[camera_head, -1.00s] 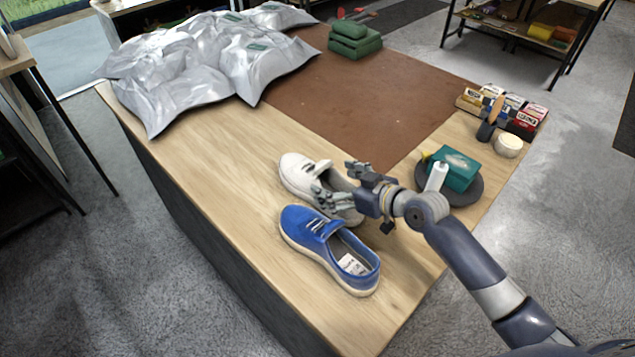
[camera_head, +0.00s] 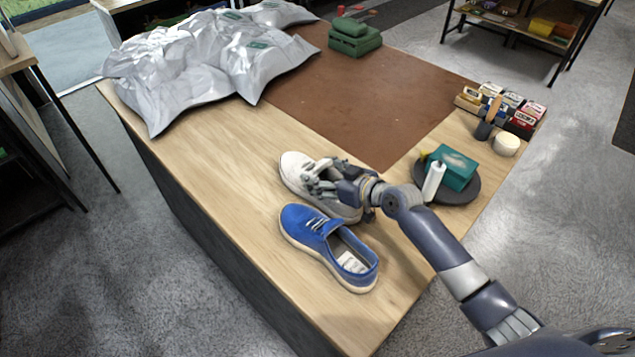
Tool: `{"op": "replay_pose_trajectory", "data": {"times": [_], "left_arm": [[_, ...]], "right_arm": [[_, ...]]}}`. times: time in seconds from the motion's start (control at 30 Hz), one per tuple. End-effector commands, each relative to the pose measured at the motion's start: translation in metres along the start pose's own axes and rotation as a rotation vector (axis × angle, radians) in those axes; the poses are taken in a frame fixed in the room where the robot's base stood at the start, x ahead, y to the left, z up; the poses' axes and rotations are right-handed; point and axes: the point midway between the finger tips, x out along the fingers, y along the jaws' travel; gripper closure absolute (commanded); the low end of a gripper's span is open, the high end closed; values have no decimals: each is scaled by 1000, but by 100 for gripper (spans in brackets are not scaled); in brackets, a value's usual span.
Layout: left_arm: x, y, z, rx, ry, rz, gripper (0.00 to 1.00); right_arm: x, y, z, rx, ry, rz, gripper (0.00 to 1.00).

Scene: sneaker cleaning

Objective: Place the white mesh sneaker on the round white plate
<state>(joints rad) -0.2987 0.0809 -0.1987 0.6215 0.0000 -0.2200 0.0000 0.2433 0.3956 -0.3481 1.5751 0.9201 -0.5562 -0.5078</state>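The white mesh sneaker (camera_head: 293,172) lies on the wooden table top, its toe toward the upper left. My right gripper (camera_head: 318,177) is over its opening, low against the shoe, with its fingers apart. The gripper and wrist hide much of the shoe's middle and heel. Whether the fingers touch the shoe is too small to tell. A blue sneaker (camera_head: 308,229) lies right beside it, nearer the front. I cannot make out a round white plate. My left gripper is not in view.
A dark round tray (camera_head: 466,197) at the right holds a green box (camera_head: 452,167) and a white bottle (camera_head: 433,181), close to my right arm. Small boxes (camera_head: 524,118) and a cream round item (camera_head: 506,144) stand beyond. Silver bags (camera_head: 190,65) fill the back left. The brown mat (camera_head: 350,105) is mostly clear.

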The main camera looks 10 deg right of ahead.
Motion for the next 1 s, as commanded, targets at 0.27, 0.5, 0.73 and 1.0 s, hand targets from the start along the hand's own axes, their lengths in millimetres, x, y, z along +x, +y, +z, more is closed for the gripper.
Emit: {"op": "replay_pose_trajectory", "data": {"times": [0.27, 0.5, 0.73, 1.0], "left_arm": [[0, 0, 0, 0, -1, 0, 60], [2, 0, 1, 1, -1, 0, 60], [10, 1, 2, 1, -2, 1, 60], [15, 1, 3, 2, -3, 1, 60]], "right_arm": [[0, 0, 0, -1, 1, 0, 80], [-6, 0, -17, -4, 6, -1, 80], [-24, 0, -60, -6, 8, 1, 80], [-37, 0, -91, -2, 3, 0, 80]]}}
